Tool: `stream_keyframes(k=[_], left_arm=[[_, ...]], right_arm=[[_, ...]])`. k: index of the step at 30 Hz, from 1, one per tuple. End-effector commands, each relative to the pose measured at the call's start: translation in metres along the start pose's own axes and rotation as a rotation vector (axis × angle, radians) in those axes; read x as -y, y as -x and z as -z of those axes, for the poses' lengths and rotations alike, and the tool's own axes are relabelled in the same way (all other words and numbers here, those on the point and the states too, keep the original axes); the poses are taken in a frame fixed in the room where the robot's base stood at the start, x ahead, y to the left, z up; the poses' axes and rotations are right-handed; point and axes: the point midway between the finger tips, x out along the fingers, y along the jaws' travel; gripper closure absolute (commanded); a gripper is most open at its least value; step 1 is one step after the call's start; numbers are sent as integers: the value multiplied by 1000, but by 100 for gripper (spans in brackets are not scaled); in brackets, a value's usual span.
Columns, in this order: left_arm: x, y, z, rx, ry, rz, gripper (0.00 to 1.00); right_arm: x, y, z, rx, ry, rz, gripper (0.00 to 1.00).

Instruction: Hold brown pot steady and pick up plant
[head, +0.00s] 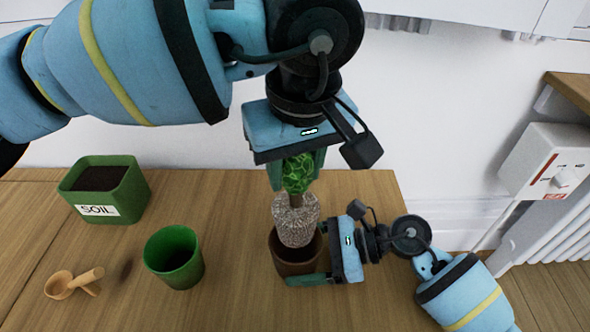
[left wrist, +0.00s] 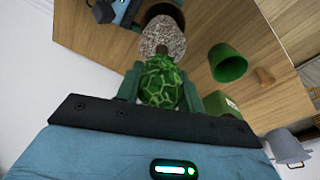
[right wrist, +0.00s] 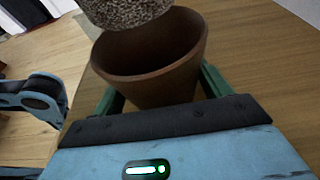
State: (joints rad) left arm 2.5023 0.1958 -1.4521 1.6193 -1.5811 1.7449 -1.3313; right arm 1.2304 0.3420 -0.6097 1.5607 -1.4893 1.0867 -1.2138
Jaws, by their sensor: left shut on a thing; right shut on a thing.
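The plant (head: 298,172) has a green patterned top and a speckled grey root ball (head: 296,218). My left gripper (head: 296,175) is shut on its green top from above; the left wrist view shows the green top (left wrist: 160,82) between the fingers. The brown pot (head: 297,262) stands on the table. My right gripper (head: 305,262) is shut on the pot from the right side. In the right wrist view the pot (right wrist: 150,70) looks empty inside, with the root ball (right wrist: 125,8) above its rim. In the head view the root ball overlaps the pot's opening.
A green soil box (head: 103,190), an empty-looking green pot (head: 174,258) and a wooden scoop (head: 72,284) stand on the left of the wooden table (head: 225,225). A white wall unit (head: 548,165) is at the right, beyond the table edge.

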Motion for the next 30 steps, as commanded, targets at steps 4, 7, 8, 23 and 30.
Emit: stream_keyframes(k=[4,7,8,23,30], left_arm=[[0,0,0,-1,0,-1,100],[0,0,0,-1,0,-1,100],[0,0,0,-1,0,-1,100],[0,0,0,-1,0,-2,100],[0,0,0,-1,0,-2,100]], right_arm=[[0,0,0,0,0,0,11],[0,0,0,0,0,0,0],[0,0,0,0,0,0,0],[0,38,1,-4,0,2,0],[0,85,1,-4,0,2,0]])
